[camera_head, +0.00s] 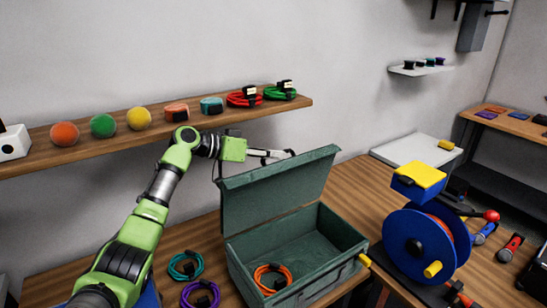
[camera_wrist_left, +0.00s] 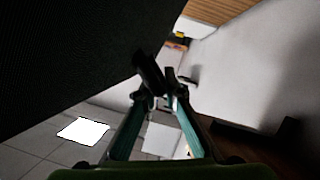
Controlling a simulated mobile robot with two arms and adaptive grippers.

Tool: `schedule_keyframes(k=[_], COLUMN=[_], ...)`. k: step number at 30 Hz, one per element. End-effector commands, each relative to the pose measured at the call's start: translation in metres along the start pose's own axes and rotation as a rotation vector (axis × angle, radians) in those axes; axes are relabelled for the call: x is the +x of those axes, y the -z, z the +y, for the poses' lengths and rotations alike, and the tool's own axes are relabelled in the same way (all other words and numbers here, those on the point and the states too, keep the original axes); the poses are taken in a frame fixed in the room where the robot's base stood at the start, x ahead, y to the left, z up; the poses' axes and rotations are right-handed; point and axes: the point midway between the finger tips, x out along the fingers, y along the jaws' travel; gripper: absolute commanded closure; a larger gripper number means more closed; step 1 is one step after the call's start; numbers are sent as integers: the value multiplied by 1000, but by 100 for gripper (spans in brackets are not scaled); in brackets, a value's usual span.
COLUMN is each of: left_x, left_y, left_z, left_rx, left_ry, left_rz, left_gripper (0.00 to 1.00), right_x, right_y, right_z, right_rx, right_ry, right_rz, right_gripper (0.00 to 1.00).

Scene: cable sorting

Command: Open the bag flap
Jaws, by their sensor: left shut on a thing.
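The bag is a dark green box-like case (camera_head: 322,235) on the wooden table, with its opening uncovered. Its flap (camera_head: 280,183) stands raised at the back, tilted slightly. An orange cable coil (camera_head: 271,277) lies inside near the front. My left gripper (camera_head: 280,154) is at the upper edge of the flap, partly behind it, and is shut on it. In the left wrist view the fingers (camera_wrist_left: 158,92) come together beside a large dark surface that fills the upper left; the exact contact is hard to see. My right gripper is not in view.
Teal (camera_head: 185,265) and purple (camera_head: 201,294) cable coils lie left of the bag. A blue cable reel (camera_head: 405,240) stands at the right. A wall shelf (camera_head: 70,150) with balls and cables runs behind my left arm.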

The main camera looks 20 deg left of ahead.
Motion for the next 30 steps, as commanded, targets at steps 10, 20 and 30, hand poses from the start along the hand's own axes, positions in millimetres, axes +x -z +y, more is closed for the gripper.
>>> schedule_keyframes(k=[10,20,30], left_x=[1,1,0], left_y=[-1,-2,-2], left_z=[0,0,0], left_rx=[-28,-27,-25], left_ry=[-10,-10,-9], left_rz=[-3,-4,-3], left_gripper=[100,83,83], right_x=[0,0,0], right_y=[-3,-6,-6], right_z=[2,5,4], right_rx=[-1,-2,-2], right_ry=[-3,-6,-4], right_rz=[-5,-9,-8], right_gripper=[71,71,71])
